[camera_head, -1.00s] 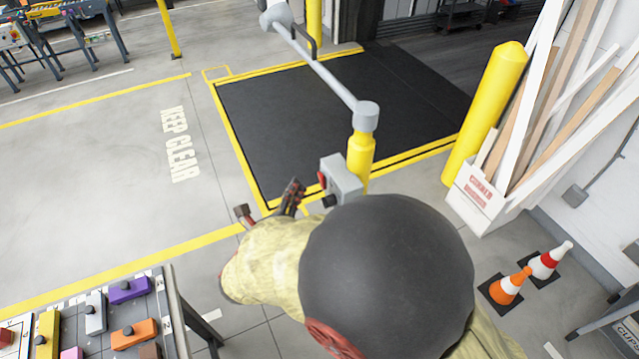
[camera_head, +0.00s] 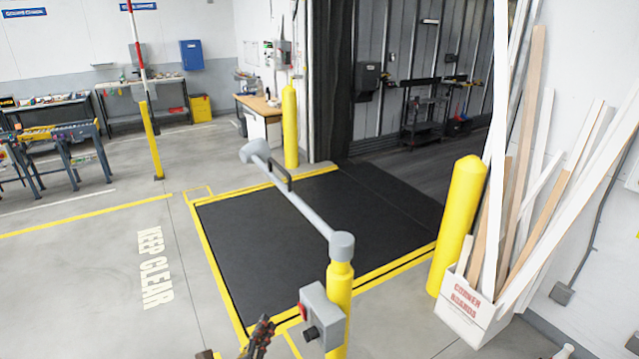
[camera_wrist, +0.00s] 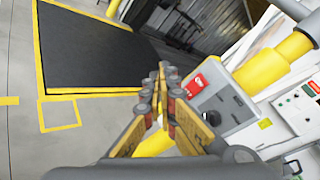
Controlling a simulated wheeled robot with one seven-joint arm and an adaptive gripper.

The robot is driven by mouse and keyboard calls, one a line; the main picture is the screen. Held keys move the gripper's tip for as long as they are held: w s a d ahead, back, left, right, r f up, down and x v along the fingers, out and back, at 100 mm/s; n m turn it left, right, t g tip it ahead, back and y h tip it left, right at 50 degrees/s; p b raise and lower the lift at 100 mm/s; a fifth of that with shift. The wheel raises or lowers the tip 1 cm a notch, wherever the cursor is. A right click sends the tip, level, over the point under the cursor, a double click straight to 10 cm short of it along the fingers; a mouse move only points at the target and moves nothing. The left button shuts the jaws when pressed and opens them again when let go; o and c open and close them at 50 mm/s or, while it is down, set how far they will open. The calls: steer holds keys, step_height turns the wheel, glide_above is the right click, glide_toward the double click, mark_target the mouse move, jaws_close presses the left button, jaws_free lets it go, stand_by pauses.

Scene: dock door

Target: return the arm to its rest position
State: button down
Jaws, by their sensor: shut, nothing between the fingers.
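My gripper (camera_head: 260,338) shows at the bottom edge of the head view, just left of the grey control box. Only its dark fingers with red parts show there; most of my arm is out of the picture. In the wrist view the fingers of my gripper (camera_wrist: 164,78) are together, with nothing between them. They point toward the floor and the yellow post area, and the control box is to their right in that picture.
A grey control box (camera_head: 321,316) with a red part and black knob is on a yellow post (camera_head: 340,292). A grey barrier arm (camera_head: 295,200) extends from its top over a black dock plate (camera_head: 330,240). A yellow bollard (camera_head: 458,225) and a board-filled box (camera_head: 468,312) stand right.

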steer(key=s+d+f+m+g+h+b, duration=0.1)
steer(key=s+d+f+m+g, duration=0.45)
steer(key=d+m, duration=0.55)
steer(key=s+d+f+m+g+h+b, duration=0.1)
steer(key=s+d+f+m+g+h, duration=0.1)
steer(key=s+d+m+g, duration=0.75)
steer(key=s+d+r+m+t+y+b, duration=0.2)
steer(key=d+m, duration=0.4)
steer(key=m, duration=0.4)
steer(key=s+d+r+m+t+y+b, duration=0.3)
steer(key=d+r+m+y+b, duration=0.1)
steer(key=m, duration=0.7)
step_height(320, 180, up, 3)
steer(key=shift+d+r+b, duration=0.15)
steer(key=shift+d+b, duration=0.5)
steer(key=shift+d, duration=0.6)
